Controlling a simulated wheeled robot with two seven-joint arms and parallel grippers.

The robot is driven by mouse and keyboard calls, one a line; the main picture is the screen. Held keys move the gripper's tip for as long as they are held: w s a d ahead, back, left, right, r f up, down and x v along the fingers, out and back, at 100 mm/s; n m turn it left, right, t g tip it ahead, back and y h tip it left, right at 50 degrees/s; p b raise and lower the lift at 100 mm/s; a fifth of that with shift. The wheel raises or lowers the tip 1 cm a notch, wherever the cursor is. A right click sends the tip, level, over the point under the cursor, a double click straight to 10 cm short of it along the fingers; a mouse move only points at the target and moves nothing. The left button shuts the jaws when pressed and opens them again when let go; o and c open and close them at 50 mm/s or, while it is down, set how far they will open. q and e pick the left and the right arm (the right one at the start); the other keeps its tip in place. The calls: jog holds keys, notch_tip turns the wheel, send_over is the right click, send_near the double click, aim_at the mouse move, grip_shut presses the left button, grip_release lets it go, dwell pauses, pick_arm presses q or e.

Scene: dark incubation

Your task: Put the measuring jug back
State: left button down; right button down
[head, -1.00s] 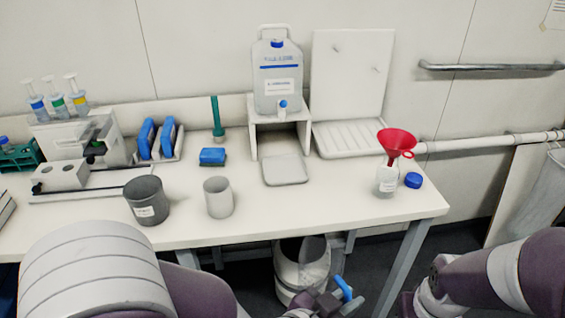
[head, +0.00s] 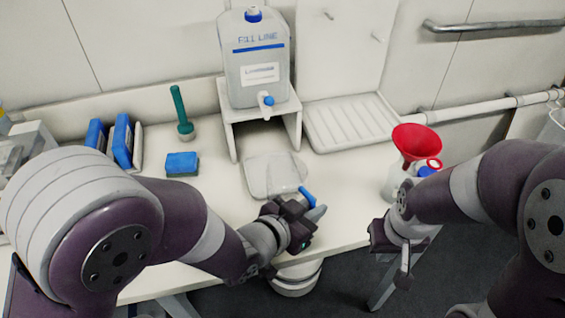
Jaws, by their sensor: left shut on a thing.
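My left gripper (head: 297,222) is at the front edge of the bench, in front of the drip tray (head: 257,178). It is shut on a blue handle (head: 308,197), which appears to belong to the measuring jug. The jug's body is clear or mostly hidden, so its outline and tilt cannot be made out. The carboy (head: 255,55) with a blue-tipped tap stands on a white stand (head: 227,100) behind the tray. My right gripper (head: 392,250) points down beside the bench's front right corner.
A red funnel (head: 416,141) sits in a bottle at the right, partly behind my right arm. A draining rack (head: 350,122) with an upright peg board stands at the back. A blue sponge (head: 181,163) and a green-handled brush (head: 182,112) are to the left. A white bucket (head: 295,280) is below the bench.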

aim_at(284, 176)
pick_arm(q)
jog(key=w+a, duration=0.1)
jog(key=w, duration=0.3)
jog(key=w+a+p, duration=0.1)
jog(key=w, duration=0.3)
jog(key=w+a+p, duration=0.1)
jog(key=w+a, duration=0.1)
jog(key=w, duration=0.2)
jog(key=shift+w, duration=0.15)
notch_tip(284, 176, down, 4)
jog(key=shift+r, duration=0.25)
jog(key=shift+w+f, duration=0.1)
jog(key=shift+w, duration=0.05)
jog(key=shift+f, duration=0.15)
jog(key=c, duration=1.2)
grip_release()
jog(key=shift+o, duration=0.6)
jog(key=shift+r, duration=0.2)
jog(key=shift+s+a+r, duration=0.1)
jog(key=shift+s, duration=0.15)
jog(key=v, duration=1.1)
jog(key=shift+s+a, duration=0.2)
jog(key=shift+s, duration=0.05)
jog(key=shift+r, duration=0.1)
